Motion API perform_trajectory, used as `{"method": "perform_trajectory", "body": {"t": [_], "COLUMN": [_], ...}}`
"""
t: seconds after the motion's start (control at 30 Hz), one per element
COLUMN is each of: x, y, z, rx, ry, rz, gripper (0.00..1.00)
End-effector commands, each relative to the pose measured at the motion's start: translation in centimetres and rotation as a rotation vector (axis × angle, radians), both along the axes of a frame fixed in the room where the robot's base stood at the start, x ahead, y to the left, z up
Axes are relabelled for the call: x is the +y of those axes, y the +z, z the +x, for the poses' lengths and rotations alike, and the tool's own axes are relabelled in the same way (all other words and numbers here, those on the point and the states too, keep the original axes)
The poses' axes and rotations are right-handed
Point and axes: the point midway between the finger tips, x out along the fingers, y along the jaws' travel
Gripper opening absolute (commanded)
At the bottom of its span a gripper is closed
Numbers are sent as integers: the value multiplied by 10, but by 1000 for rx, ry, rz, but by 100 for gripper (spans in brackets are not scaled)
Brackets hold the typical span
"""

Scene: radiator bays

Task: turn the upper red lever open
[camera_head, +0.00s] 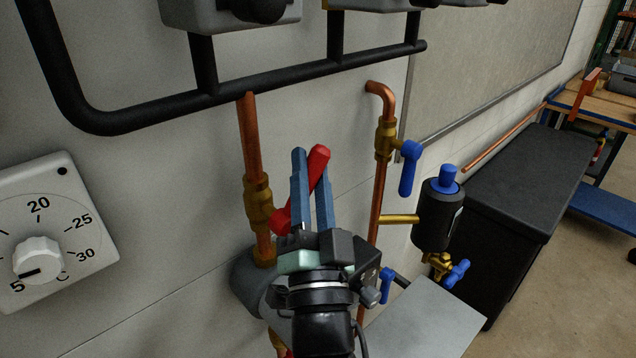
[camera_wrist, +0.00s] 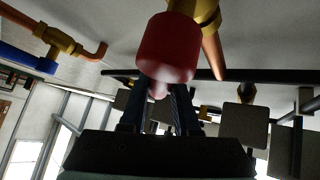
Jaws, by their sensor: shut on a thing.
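The upper red lever (camera_head: 318,165) sits on a brass valve (camera_head: 258,203) in the left copper pipe. In the head view the lever slants up and to the right from its red hub beside the valve. My gripper (camera_head: 311,178) is shut on the lever, with one blue finger on each side of it. In the wrist view the red lever (camera_wrist: 167,48) fills the upper middle, its end between the fingers of my gripper (camera_wrist: 160,100). The brass valve (camera_wrist: 203,12) shows behind it. My gripper hides part of the lever and the lower pipe.
A blue lever (camera_head: 409,166) hangs down on the right pipe's valve. A black cylinder (camera_head: 438,215) with a blue cap stands right of it. A black pipe rail (camera_head: 270,83) runs above. A thermostat dial (camera_head: 48,235) is at left, and a dark cabinet (camera_head: 520,190) at right.

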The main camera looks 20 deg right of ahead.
Motion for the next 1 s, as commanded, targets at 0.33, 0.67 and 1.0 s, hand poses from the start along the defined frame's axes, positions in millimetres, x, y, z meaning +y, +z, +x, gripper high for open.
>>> {"method": "perform_trajectory", "body": {"t": [0.33, 0.67, 1.0], "x": [15, 31, 39], "y": [11, 13, 14], "z": [-5, -11, -14], "rx": [-84, -174, -216], "ry": [-5, -4, -3], "rz": [-248, -480, -597], "gripper": [0, 0, 0]}}
